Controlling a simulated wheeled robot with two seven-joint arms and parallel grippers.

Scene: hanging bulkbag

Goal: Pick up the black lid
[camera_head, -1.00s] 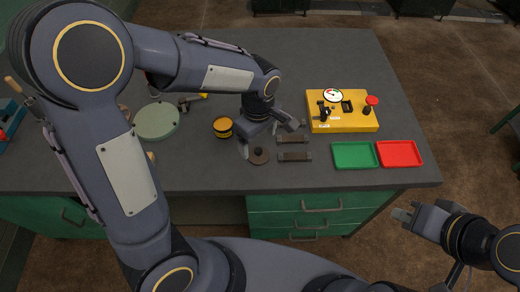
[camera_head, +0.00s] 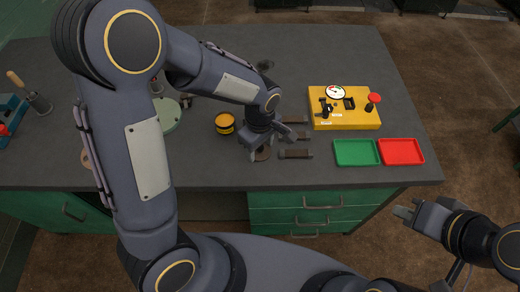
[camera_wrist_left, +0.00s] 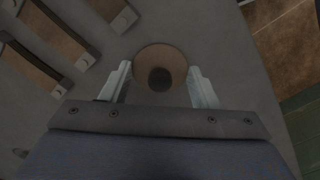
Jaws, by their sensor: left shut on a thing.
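The lid is a flat, dark brownish round disc with a darker round knob in its middle. It lies near the front edge of the table, partly hidden by my left gripper in the head view (camera_head: 263,154). In the left wrist view the lid (camera_wrist_left: 173,59) sits between the two fingers. My left gripper (camera_head: 271,148) is shut on the lid, with one finger on each side of it; its fingers also show in the left wrist view (camera_wrist_left: 160,88). I cannot tell whether the lid is clear of the tabletop. My right gripper (camera_head: 408,210) is off the table's right front corner, apparently empty.
Dark bars with metal ends (camera_head: 295,154) lie just right of the lid. A yellow-and-black can (camera_head: 225,123) stands left of it. A yellow control box (camera_head: 345,117), a green tray (camera_head: 356,163) and a red tray (camera_head: 401,163) are to the right. A pale green disc (camera_head: 170,116) is left.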

